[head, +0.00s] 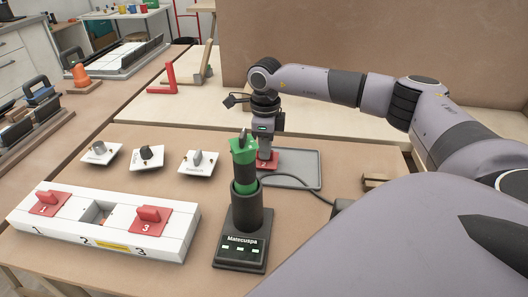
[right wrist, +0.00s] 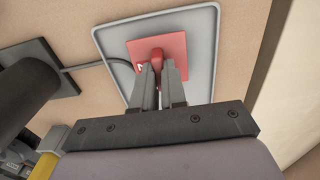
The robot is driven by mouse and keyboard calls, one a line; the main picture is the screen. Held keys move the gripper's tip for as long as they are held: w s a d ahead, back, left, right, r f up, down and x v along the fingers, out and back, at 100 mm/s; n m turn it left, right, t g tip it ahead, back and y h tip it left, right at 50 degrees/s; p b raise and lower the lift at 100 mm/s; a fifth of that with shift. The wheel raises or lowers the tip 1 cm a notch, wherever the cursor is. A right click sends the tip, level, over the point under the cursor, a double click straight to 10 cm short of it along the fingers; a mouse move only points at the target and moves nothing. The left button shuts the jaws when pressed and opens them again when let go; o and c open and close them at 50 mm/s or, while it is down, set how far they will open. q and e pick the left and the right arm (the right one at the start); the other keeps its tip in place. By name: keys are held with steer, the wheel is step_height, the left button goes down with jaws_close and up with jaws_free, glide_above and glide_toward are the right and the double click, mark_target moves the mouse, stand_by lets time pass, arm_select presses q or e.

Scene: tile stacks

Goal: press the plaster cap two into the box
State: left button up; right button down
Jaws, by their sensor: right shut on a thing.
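The white box (head: 60,235) stands at the front left, with places numbered 1, 2 and 3. Red cap 1 (head: 48,204) and red cap 3 (head: 150,219) sit in its end places. The middle place is an open square hole (head: 98,213). My right gripper (head: 267,148) is shut on the knob of another red cap (head: 271,163), at the grey tray (head: 308,160). In the right wrist view the fingers (right wrist: 160,75) grip this cap (right wrist: 143,50); its number is mostly hidden. I cannot tell whether it touches the tray. My left gripper is out of view.
A green-and-black tool (head: 243,165) stands upright in a black holder (head: 240,240) between box and tray, its cable running past the tray. Several white tiles with small parts (head: 146,157) lie behind the box. A red bracket (head: 168,80) stands farther back.

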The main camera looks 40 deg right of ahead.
steer(key=shift+r+p, duration=1.75)
steer(key=shift+r, duration=0.6)
steer(key=shift+a, duration=0.1)
